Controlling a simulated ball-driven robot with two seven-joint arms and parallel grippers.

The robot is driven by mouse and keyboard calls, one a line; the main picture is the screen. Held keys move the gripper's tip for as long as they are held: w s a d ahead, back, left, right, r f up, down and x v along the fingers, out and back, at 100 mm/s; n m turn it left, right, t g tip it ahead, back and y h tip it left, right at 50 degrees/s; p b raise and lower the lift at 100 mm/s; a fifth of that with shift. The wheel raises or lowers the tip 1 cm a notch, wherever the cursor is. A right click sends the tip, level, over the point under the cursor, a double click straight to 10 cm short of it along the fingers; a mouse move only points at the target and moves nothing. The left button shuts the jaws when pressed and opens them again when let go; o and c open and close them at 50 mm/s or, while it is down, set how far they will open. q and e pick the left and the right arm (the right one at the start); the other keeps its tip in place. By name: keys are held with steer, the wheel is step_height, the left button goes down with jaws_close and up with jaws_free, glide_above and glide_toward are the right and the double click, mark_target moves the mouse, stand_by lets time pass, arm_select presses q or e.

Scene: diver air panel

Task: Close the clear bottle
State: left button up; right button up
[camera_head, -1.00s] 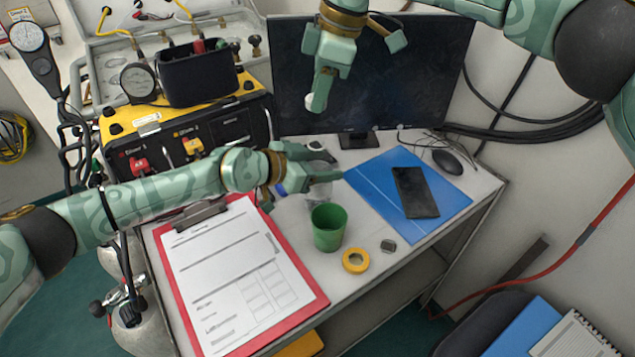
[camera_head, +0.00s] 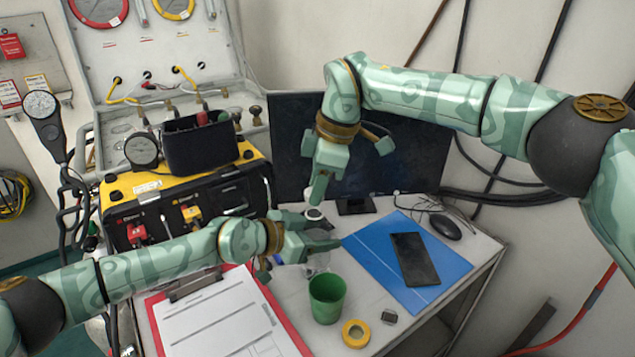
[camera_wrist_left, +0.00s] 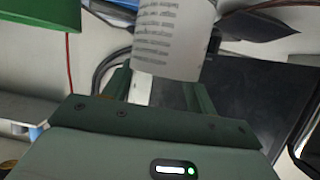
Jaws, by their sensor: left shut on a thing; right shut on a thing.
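The clear bottle (camera_head: 318,264) is faint and see-through in the head view, partly hidden by my left gripper. My left gripper (camera_head: 312,246) is shut on it, just behind the green cup. In the left wrist view the bottle's white printed label (camera_wrist_left: 172,40) shows between the fingers (camera_wrist_left: 158,88). My right gripper (camera_head: 319,192) points down above and slightly behind the left one. The cap and bottle look apart, though the exact gap is hard to tell.
A green cup (camera_head: 327,298), a yellow tape roll (camera_head: 355,333) and a small grey block (camera_head: 389,316) stand in front. A blue folder (camera_head: 365,250) with a black phone (camera_head: 414,259) lies right. A clipboard (camera_head: 215,325) lies left; a monitor (camera_head: 290,150) stands behind.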

mark_target(314, 210)
steer(key=shift+f, duration=0.9)
steer(key=shift+f, duration=0.55)
arm_select(q)
jaws_close()
arm_select(e)
steer(key=m+t, duration=0.1)
steer(key=m, duration=0.4)
steer(key=shift+s, duration=0.15)
steer(key=m, duration=0.2)
steer(key=m+t, duration=0.1)
steer(key=shift+s+a+f+h, duration=0.2)
steer(key=shift+s+a+h, duration=0.1)
steer(key=shift+h, duration=0.1)
steer(key=shift+w+d+r+m, duration=0.1)
steer(key=shift+w+r+m, duration=0.05)
steer(key=shift+m, duration=0.75)
